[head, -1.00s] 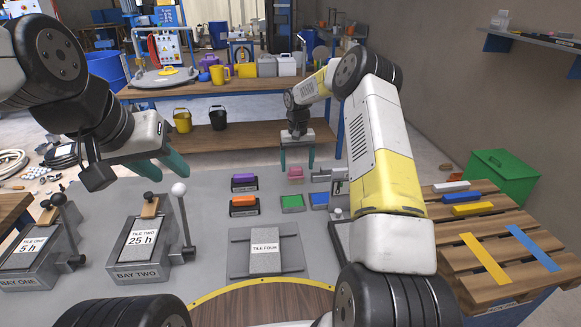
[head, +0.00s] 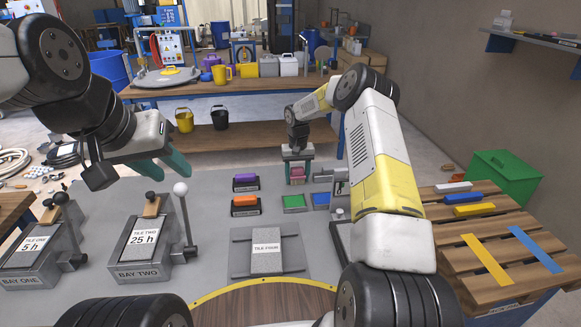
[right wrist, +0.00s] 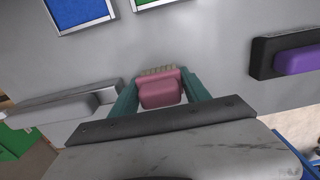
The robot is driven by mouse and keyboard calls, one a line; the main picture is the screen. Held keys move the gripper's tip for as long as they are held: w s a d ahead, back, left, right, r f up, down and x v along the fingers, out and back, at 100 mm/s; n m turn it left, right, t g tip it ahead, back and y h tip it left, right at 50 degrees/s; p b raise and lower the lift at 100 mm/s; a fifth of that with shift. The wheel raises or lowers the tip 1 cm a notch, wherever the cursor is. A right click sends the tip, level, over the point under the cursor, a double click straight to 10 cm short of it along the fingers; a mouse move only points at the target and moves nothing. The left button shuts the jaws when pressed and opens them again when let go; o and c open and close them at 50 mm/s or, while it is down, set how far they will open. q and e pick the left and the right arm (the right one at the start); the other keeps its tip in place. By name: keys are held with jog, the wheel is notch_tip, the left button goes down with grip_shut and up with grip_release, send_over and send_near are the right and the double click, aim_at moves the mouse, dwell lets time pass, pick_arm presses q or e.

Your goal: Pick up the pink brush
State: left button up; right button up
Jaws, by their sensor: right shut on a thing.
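The pink brush (head: 297,173) stands at the back of the grey table, behind the green pad. It also shows in the right wrist view (right wrist: 160,90), with pale bristles along its far edge. My right gripper (head: 298,172) is over it from above, its teal fingers shut on the brush's two sides. I cannot tell whether the brush is clear of the table. My left gripper (head: 180,166) hangs at the left above the table, its teal fingers apart and empty.
A purple brush (head: 246,180) and an orange brush (head: 245,202) rest in dark holders to the left. A green pad (head: 294,202) and a blue pad (head: 321,199) lie in front. Tile four (head: 266,248) lies nearer. A grey metal fixture (right wrist: 70,112) is close beside my right gripper.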

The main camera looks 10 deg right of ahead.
aim_at(298, 168)
jog(key=shift+c, duration=0.4)
jog(key=shift+r, duration=0.15)
notch_tip(298, 168, up, 4)
jog(key=shift+f, duration=0.15)
jog(key=s+a, duration=0.1)
jog(key=s, duration=0.4)
jog(key=s+a, duration=0.1)
jog(key=s, duration=0.4)
jog(key=s+a+r, duration=0.1)
jog(key=s+a, duration=0.1)
jog(key=s, duration=0.3)
jog(key=shift+s+a, duration=0.1)
jog(key=shift+s, duration=0.15)
jog(key=o, duration=0.9)
jog(key=c, duration=0.7)
jog(key=shift+o, duration=0.2)
